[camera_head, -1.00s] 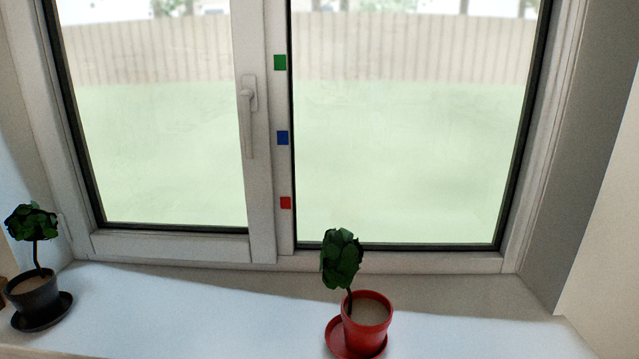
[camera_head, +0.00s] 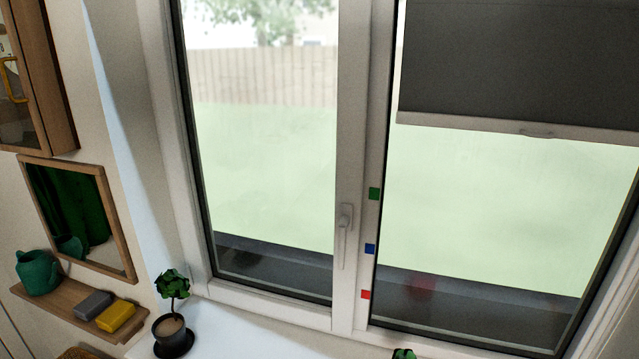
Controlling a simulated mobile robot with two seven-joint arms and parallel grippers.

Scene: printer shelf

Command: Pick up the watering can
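A green watering can (camera_head: 38,273) stands at the left end of a small wooden shelf (camera_head: 68,299) on the wall, at the lower left. Its reflection shows in the mirror above the shelf. Nothing is touching it. Neither of my grippers shows in the head view.
A grey block (camera_head: 93,305) and a yellow block (camera_head: 116,316) lie on the shelf right of the can. A wood-framed mirror (camera_head: 130,262) hangs above. A potted plant (camera_head: 172,330) stands on the white windowsill (camera_head: 232,335). A wooden cabinet (camera_head: 50,80) is at the upper left.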

